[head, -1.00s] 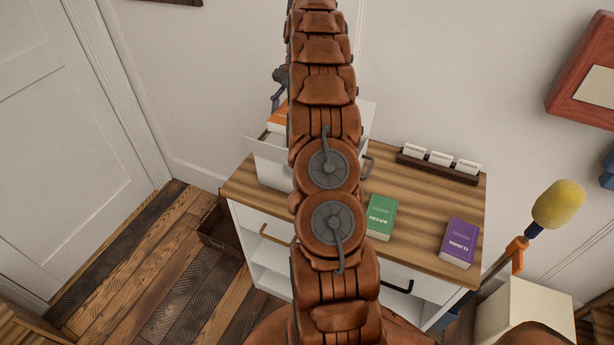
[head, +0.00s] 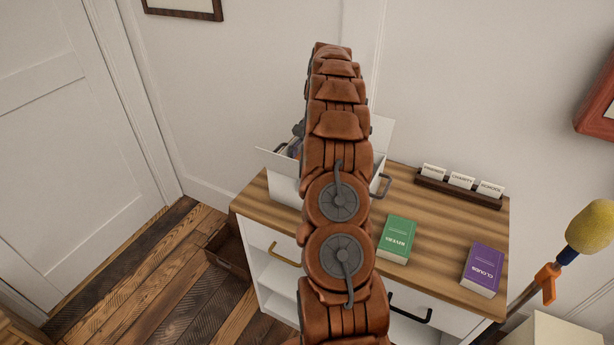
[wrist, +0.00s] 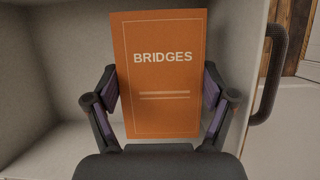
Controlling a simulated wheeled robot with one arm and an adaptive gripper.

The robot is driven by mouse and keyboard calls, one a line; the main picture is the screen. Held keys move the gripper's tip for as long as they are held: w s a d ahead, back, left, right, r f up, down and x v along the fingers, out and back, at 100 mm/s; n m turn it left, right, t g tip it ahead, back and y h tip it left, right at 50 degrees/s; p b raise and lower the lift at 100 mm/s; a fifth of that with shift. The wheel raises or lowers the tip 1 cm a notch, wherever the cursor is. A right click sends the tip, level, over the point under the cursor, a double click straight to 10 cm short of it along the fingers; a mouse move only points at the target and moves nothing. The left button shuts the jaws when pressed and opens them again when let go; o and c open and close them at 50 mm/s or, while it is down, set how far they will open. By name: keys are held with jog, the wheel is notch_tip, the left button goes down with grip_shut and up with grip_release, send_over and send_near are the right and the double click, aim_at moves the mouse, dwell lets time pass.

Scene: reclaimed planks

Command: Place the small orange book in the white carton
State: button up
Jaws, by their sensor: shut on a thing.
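The small orange book (wrist: 160,75), titled BRIDGES, stands between the fingers of my gripper (wrist: 160,108) in the wrist view. My gripper is shut on its side edges. Pale inner walls of the white carton (wrist: 60,75) surround the book, so it is at least partly inside; whether it touches the bottom cannot be told. In the head view the white carton (head: 284,188) stands open on the cabinet's back left, flaps spread. My arm hides much of it, and the book cannot be made out there.
A green book (head: 397,240) and a purple book (head: 483,270) lie on the wooden cabinet top (head: 440,228). A dark holder with labelled cards (head: 458,190) stands at the back. A yellow-headed object (head: 590,228) rises at the right. The carton has a dark handle (wrist: 270,75).

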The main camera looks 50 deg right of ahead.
jog(key=shift+f+p, duration=0.55)
jog(key=shift+f, duration=2.25)
jog(key=shift+f, duration=0.15)
jog(key=o, duration=1.1)
jog(key=shift+b+v, duration=0.95)
jog(key=shift+v, duration=2.6)
jog(key=p+v, duration=0.3)
jog(key=shift+r, duration=0.35)
jog(key=p, duration=0.1)
jog(key=r+p, duration=0.1)
jog(key=p, duration=0.1)
jog(key=shift+d+r, duration=0.2)
jog(key=shift+d, duration=0.05)
